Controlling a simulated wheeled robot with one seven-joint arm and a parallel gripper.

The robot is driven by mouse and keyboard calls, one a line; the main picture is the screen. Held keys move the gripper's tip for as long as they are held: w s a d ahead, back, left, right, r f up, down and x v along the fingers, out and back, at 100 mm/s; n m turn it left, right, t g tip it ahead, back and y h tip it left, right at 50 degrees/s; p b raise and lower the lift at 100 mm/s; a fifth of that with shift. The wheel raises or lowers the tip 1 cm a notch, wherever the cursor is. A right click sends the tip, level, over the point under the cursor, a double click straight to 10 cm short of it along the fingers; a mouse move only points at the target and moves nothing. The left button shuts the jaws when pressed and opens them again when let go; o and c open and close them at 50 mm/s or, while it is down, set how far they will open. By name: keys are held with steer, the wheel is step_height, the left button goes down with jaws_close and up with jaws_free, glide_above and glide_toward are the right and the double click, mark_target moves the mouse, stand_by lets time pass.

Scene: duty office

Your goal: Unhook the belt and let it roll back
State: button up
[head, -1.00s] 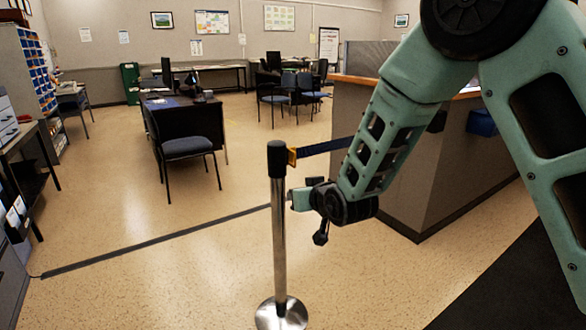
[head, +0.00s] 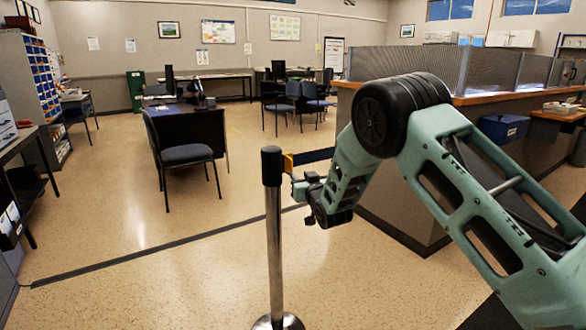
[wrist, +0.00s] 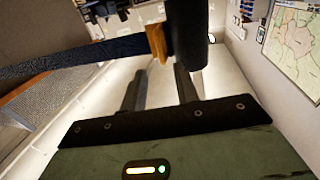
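A metal post (head: 274,250) with a black head (head: 271,165) stands on a round base in the head view. A yellow belt end (head: 288,161) is attached to the right side of the head. The dark blue belt (head: 315,155) runs right from it and passes behind my arm. My gripper (head: 296,184) is just below the belt end, right of the post. In the wrist view my gripper (wrist: 160,75) has its two fingers apart with nothing held. The yellow end (wrist: 157,43) and the black head (wrist: 188,28) are just beyond the fingertips; contact is unclear. The belt (wrist: 75,58) extends left.
A counter (head: 400,205) stands at the right behind my arm. A chair (head: 186,155) and a desk (head: 205,128) stand behind the post to the left. A dark strip (head: 150,248) crosses the floor. The floor left of the post is open.

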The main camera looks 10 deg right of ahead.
mark_target(291, 164)
steer(key=w, duration=0.7)
steer(key=shift+w+a, duration=0.35)
steer(key=shift+a, duration=0.1)
jaws_close()
